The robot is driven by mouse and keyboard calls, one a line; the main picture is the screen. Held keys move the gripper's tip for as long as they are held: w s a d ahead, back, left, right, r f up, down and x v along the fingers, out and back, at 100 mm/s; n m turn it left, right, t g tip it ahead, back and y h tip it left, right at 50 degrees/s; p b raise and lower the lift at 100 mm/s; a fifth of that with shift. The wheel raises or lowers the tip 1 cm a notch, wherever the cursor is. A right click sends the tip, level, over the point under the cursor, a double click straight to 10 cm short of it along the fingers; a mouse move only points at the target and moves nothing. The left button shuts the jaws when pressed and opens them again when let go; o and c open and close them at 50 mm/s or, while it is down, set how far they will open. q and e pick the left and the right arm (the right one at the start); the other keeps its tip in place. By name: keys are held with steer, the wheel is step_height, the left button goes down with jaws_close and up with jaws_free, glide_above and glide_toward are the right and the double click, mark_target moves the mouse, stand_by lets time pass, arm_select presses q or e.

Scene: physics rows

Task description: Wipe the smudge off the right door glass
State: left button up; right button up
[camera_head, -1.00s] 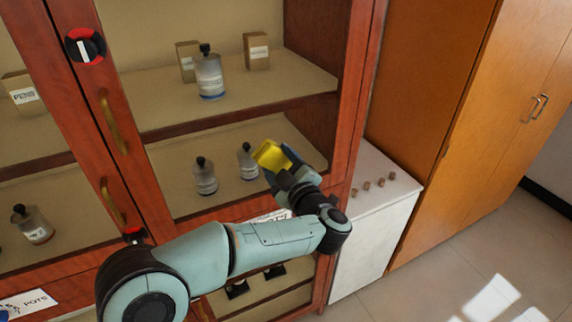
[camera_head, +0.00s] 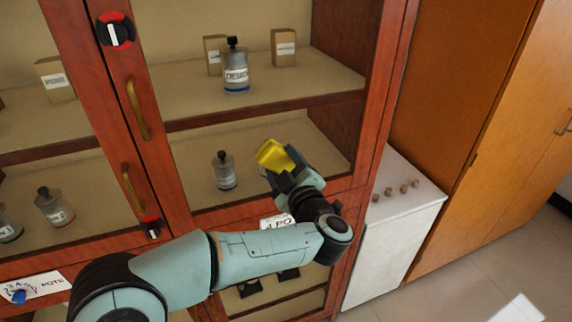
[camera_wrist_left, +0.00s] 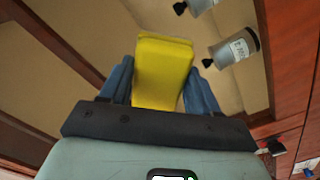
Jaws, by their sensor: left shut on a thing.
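My left gripper (camera_head: 281,170) is shut on a yellow sponge-like block (camera_head: 273,155), in front of the lower part of the right door glass (camera_head: 190,110). In the left wrist view the yellow block (camera_wrist_left: 162,70) sits between the two blue fingers (camera_wrist_left: 160,85). I cannot tell whether the block touches the glass. No smudge can be made out on the glass. The right door has a wooden frame and a brass handle (camera_head: 137,110). My right gripper is not in view.
Behind the glass are bottles (camera_head: 236,72) and small boxes (camera_head: 284,48) on shelves. A round red-and-black knob (camera_head: 115,31) sits on the door frame. A white counter (camera_head: 395,225) with several small brown pieces and an orange cabinet (camera_head: 470,110) stand to the right.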

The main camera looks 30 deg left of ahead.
arm_select(q)
steer(key=shift+b+v, duration=0.6)
steer(key=shift+v, duration=2.3)
steer(key=shift+w, duration=0.1)
steer(key=shift+b+v, duration=0.3)
steer(key=shift+v, duration=1.25)
